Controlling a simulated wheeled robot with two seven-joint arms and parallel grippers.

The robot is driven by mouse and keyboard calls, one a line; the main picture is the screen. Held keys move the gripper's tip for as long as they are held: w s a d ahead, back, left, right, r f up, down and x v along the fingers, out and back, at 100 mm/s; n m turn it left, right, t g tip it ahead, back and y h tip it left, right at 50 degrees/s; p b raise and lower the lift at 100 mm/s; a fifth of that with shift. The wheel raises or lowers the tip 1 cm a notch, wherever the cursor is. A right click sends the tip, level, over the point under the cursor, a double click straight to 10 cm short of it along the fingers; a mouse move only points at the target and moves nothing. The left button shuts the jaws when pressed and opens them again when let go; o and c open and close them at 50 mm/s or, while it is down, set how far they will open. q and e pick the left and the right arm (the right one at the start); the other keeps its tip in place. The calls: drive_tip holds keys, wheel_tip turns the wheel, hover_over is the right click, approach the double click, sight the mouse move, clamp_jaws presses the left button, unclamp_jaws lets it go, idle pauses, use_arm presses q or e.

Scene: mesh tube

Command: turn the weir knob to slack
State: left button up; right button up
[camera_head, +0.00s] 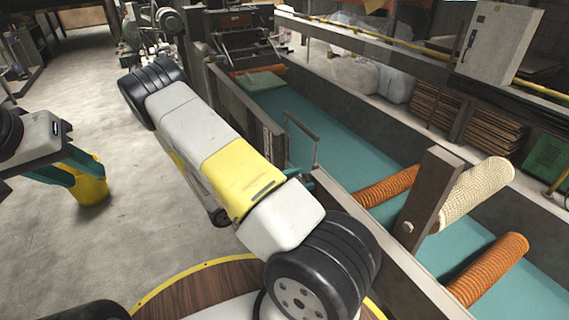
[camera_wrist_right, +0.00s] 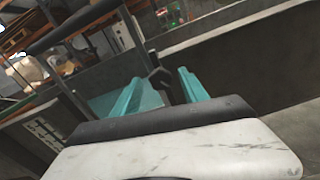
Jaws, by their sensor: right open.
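I cannot pick out the weir knob for sure. In the right wrist view, a small dark angular piece (camera_wrist_right: 157,76) shows at the trough side between the teal fingers of my right gripper (camera_wrist_right: 166,80). The fingers are apart, and I cannot tell whether they touch it. A dark bar handle (camera_head: 301,127) on thin posts stands at the trough's near wall in the head view; my right forearm mostly hides the right gripper just beside it.
A long trough of teal liquid (camera_head: 330,135) runs along the right, with orange ribbed rollers (camera_head: 490,268) and a pale mesh tube (camera_head: 475,193) by a dark post (camera_head: 430,200). The left floor is largely clear.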

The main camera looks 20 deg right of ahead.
drive_tip(key=shift+d, duration=1)
clamp_jaws()
drive_tip(key=shift+n, duration=2.9)
unclamp_jaws()
drive_tip(key=a, duration=0.7)
drive_tip(key=shift+s+a, duration=0.25)
drive_tip(key=shift+a, duration=0.15)
